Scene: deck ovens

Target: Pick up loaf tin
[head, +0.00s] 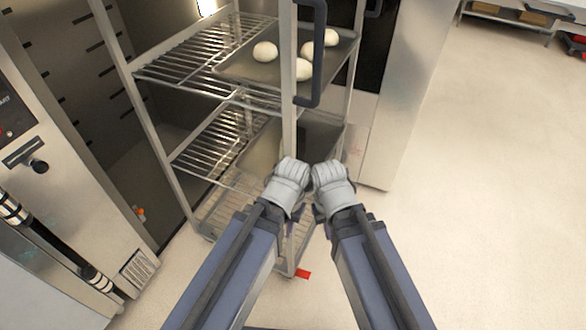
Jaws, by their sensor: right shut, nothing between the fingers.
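I cannot make out a loaf tin for certain in the head view. My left gripper (289,180) and my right gripper (332,180) are side by side in front of the wire rack, near its front post. The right gripper is shut and empty. The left gripper is seen from behind, and its fingers do not show well enough to tell open from shut. The grippers and arms hide part of the rack's lower shelves.
A wheeled rack with wire shelves (190,70) stands ahead. Its upper level holds a dark tray (245,68) with several dough balls. A dark handle (312,90) runs along the front post. An oven (70,190) stands left.

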